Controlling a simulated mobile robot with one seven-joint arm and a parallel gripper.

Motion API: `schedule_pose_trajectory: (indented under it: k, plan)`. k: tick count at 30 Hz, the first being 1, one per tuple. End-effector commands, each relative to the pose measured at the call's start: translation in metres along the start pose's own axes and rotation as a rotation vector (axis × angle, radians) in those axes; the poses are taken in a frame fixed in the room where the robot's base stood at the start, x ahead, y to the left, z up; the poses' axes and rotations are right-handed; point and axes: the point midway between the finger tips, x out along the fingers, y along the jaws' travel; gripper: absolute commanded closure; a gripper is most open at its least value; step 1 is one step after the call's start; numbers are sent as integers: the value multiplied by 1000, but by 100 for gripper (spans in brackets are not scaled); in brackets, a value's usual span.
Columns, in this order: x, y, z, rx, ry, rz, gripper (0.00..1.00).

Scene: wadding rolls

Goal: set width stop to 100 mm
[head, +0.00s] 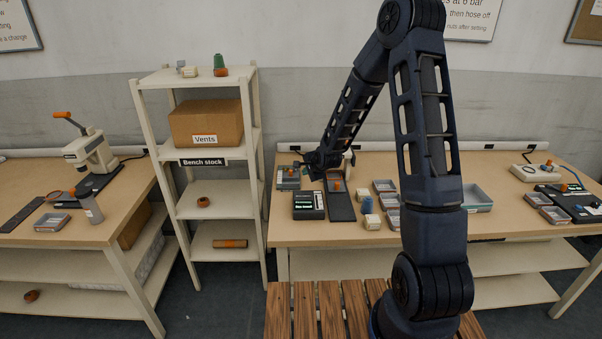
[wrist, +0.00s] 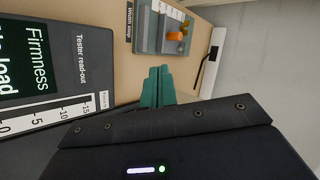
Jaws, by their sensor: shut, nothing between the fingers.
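The width stop (wrist: 143,38) stands at the top of the wrist view, a grey block on a base with a "Width stop" label, a scale strip and an orange knob (wrist: 176,36). In the head view the width stop (head: 287,182) sits at the left back of the middle bench. My gripper (wrist: 157,76) shows teal fingers pressed together, with nothing between them. The fingertips point toward the width stop and look apart from it. In the head view my gripper (head: 318,168) is over the bench, just right of the stop. The scale setting is too small to read.
The tester read-out (wrist: 50,60), a dark box marked "Firmness", lies left of my fingers; it also shows in the head view (head: 308,206). Right of it is a dark plate (head: 341,206).

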Motion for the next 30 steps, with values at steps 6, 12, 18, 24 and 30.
schedule_pose_trajectory:
  k: [6,12,18,24,30]
  plan:
    - [29,1,1,-1,-2,3,100]
    - [59,1,1,-2,-2,3,100]
    - [89,2,1,-1,-1,3,100]
    - [110,-15,1,-3,-1,0,100]
    - [120,-25,0,0,0,1,100]
